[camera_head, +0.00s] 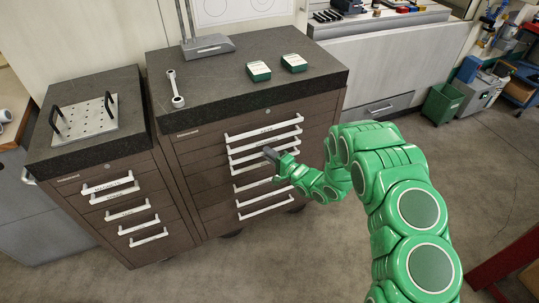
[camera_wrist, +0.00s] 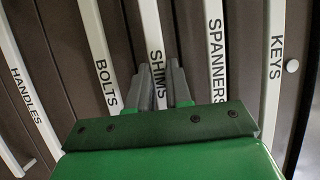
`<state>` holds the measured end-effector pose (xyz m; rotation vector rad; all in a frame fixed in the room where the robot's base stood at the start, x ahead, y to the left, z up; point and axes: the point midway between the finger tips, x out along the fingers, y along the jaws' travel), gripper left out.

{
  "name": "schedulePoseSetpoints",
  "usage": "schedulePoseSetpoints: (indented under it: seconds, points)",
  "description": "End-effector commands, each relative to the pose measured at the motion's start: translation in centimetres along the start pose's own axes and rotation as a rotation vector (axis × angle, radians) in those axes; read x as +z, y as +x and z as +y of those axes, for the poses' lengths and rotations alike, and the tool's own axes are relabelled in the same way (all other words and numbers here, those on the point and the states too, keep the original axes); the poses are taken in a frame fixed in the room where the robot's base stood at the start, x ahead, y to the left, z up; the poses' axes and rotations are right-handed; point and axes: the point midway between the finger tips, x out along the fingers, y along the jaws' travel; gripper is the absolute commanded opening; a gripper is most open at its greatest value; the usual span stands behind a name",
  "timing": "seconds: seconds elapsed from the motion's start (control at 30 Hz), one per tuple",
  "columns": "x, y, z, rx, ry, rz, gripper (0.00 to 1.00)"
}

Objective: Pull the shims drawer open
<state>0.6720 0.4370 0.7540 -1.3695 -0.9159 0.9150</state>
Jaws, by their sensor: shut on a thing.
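The shims drawer's white handle, labelled SHIMS (camera_wrist: 152,35), runs up the middle of the wrist view. My gripper (camera_wrist: 160,84) has its two grey fingers on either side of this handle, shut on it. In the head view my gripper (camera_head: 271,155) is at the front of the right-hand brown cabinet (camera_head: 190,142), among its white handles. The fingers and hand hide part of the held handle. I cannot see a clear gap showing the drawer pulled out.
Beside the held handle are the BOLTS handle (camera_wrist: 98,50) and the SPANNERS handle (camera_wrist: 217,45); KEYS (camera_wrist: 275,60) and HANDLES (camera_wrist: 22,95) lie further out. A smaller cabinet (camera_head: 75,187) stands left. Floor in front is clear.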

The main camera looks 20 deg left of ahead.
Motion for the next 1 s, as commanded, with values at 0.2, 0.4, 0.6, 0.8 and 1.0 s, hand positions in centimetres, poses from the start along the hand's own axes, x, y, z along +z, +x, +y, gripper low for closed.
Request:
schedulePoseSetpoints:
  seconds: [0.2, 0.4, 0.6, 0.8, 1.0]
  points:
    - [0.4, -1.2, 0.1, 0.004, 0.001, 0.001, 0.00]
    - [1.6, -4.2, 0.1, 0.004, 0.002, 0.003, 0.00]
    - [3.5, -8.7, 0.2, 0.007, 0.005, 0.003, 0.00]
    - [5.5, -13.8, 0.2, 0.008, 0.006, 0.004, 0.00]
    - [7.5, -18.5, 0.2, 0.006, 0.006, 0.006, 0.00]
